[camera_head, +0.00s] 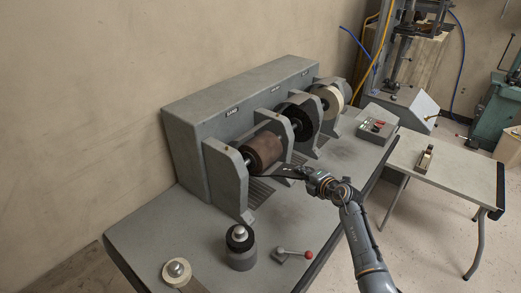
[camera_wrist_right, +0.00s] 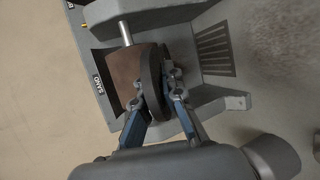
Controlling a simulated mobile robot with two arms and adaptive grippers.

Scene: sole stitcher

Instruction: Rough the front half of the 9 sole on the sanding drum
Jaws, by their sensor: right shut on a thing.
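The brown sanding drum (camera_head: 264,150) is the nearest wheel of the grey bench machine; it also shows in the right wrist view (camera_wrist_right: 126,68), beside a SAND label. My right gripper (camera_head: 300,174) is in front of the drum, shut on a dark sole. In the right wrist view, the fingers of my right gripper (camera_wrist_right: 155,103) pinch the sole (camera_wrist_right: 152,75) near one end. The sole stands edge-on close against the drum's face; I cannot tell whether they touch. No size number is readable on the sole. My left gripper is not in view.
A black brush wheel (camera_head: 301,119) and a cream wheel (camera_head: 328,100) sit farther along the machine (camera_head: 210,115). On the near bench stand a dark-topped cylinder (camera_head: 241,249), a red-knobbed lever (camera_head: 294,254) and a round knobbed piece (camera_head: 177,272). A side table (camera_head: 455,172) stands right.

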